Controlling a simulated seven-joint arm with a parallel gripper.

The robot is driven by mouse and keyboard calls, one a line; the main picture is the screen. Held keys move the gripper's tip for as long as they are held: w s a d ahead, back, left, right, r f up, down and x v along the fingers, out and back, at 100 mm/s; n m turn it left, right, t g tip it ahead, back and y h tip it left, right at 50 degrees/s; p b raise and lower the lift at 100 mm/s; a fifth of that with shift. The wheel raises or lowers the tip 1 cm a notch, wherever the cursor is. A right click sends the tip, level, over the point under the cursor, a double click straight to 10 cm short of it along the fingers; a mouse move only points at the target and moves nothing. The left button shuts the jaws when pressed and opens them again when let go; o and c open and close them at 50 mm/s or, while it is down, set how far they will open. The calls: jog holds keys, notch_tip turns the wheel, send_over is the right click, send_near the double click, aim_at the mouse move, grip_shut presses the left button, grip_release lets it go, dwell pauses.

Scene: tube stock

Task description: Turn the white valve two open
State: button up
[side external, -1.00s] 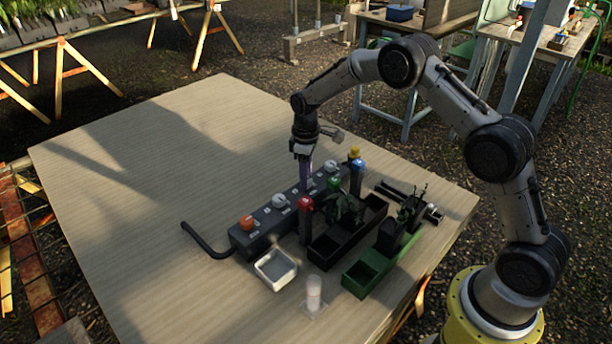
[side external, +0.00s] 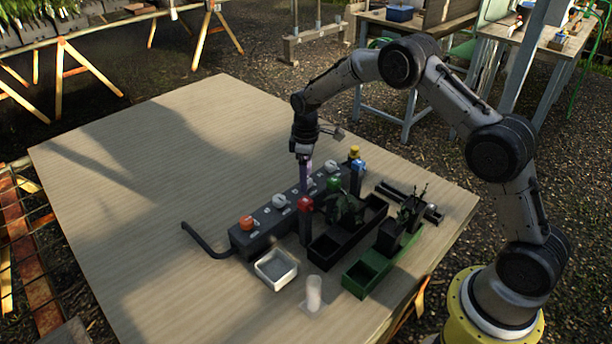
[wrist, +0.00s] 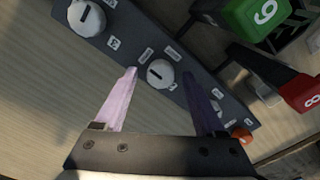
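A dark valve block (side external: 262,232) on the table carries a row of knobs, an orange one (side external: 246,223) at its near-left end and white ones beyond. In the wrist view, a white knob (wrist: 160,73) with a dark slot lies in line between the open fingers of my gripper (wrist: 165,85). I cannot tell whether the fingers touch it. Another white knob (wrist: 87,17) is at upper left, and the orange knob shows at lower right. A further pale knob is partly hidden by the right finger. The small number plates are too blurred to read, so which is valve two is unclear.
Red-topped (side external: 305,204), green, blue and yellow-topped posts stand right beside the block. The table's left side is clear.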

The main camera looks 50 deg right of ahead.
notch_tip(320, 180, up, 14)
dwell(0.7)
jog(key=shift+f, duration=0.1)
